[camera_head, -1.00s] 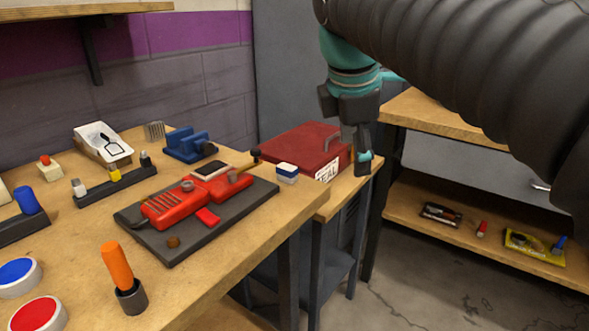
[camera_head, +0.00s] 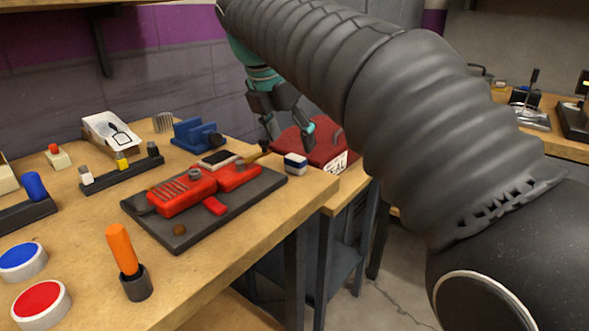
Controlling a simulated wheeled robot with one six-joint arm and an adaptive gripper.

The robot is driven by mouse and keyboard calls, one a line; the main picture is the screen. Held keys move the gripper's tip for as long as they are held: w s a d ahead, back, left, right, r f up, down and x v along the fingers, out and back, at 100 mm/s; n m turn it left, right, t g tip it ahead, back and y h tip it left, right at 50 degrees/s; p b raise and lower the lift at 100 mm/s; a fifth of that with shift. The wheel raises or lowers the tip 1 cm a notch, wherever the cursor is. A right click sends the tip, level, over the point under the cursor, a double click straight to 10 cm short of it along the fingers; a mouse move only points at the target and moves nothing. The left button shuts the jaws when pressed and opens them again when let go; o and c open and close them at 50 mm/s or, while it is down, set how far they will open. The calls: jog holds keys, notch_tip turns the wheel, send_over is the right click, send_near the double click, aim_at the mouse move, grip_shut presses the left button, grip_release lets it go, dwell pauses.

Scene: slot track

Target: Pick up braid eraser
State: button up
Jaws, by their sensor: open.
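The fingertips look apart from the block, but the exact distance in depth cannot be told. My arm comes in from the right and covers much of that side.
A red slot-car device (camera_head: 190,190) lies on a dark mat (camera_head: 180,237) left of the block. A blue clamp-like block (camera_head: 193,135) stands behind. A red box (camera_head: 318,152) with a white label sits beyond the bench. An orange-handled tool (camera_head: 121,250) stands upright in front.

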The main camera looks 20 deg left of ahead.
aim_at(295, 157)
jog(key=shift+a+b+x, duration=0.15)
jog(key=shift+b+x, duration=0.2)
jog(key=shift+x, duration=1.25)
jog(key=shift+a+b+x, duration=0.15)
jog(key=shift+b+x, duration=0.15)
jog(key=shift+x, duration=1.25)
jog(key=shift+w, duration=0.2)
jog(key=c, duration=1.1)
